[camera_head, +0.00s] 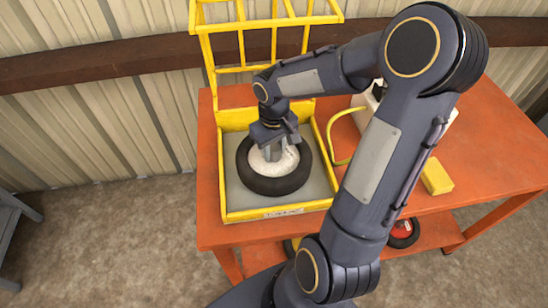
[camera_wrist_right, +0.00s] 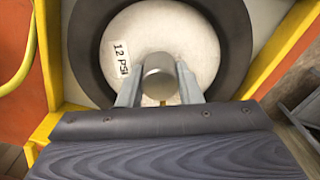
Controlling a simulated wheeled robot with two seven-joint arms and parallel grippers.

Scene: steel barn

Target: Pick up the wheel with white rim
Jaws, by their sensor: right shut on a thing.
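The wheel with white rim (camera_head: 272,184) lies flat in a yellow-framed tray (camera_head: 226,190) on the orange table. Its black tire surrounds a white rim, and in the right wrist view the wheel (camera_wrist_right: 120,65) shows a "12 PSI" label and a metal hub (camera_wrist_right: 159,78) sticking up at its centre. My right gripper (camera_head: 275,152) comes down over the middle of the wheel. In the right wrist view its two fingers (camera_wrist_right: 159,88) are on either side of the hub and shut on it. My left gripper is in neither view.
The orange table (camera_head: 480,155) carries a yellow block (camera_head: 437,176) and a white machine partly hidden by my right arm. A yellow hose (camera_head: 331,140) curves beside the tray. A yellow rack (camera_head: 275,20) rises behind it. A red wheel (camera_head: 402,230) sits on the lower shelf.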

